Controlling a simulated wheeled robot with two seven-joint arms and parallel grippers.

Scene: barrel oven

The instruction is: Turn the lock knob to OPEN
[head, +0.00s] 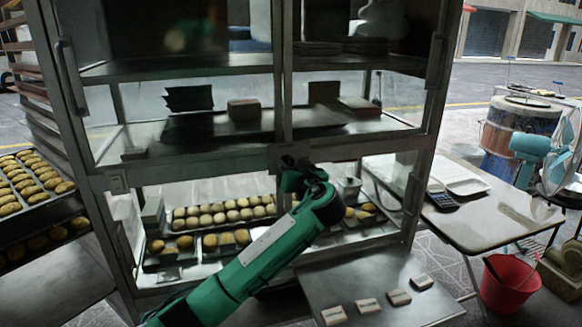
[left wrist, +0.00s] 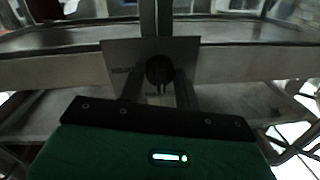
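The lock knob (left wrist: 160,70) is a dark round piece on a grey metal plate (left wrist: 113,58) in the left wrist view. The plate sits on the cabinet's middle rail, below the central upright. Faint lettering on the plate is too small to read. My left gripper (left wrist: 161,95) points at the plate, its two dark fingers apart, one on each side of the knob's lower part; I cannot tell whether they touch it. In the head view my left gripper (head: 290,168) is at the middle rail and mostly covers the knob area. My right gripper is not in view.
The glass-fronted cabinet (head: 230,159) holds trays of buns. A metal table (head: 375,280) with small labelled blocks stands in front at right. A side table (head: 490,225), a red bucket (head: 508,290) and a fan are farther right. Bun trays (head: 30,215) stand at left.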

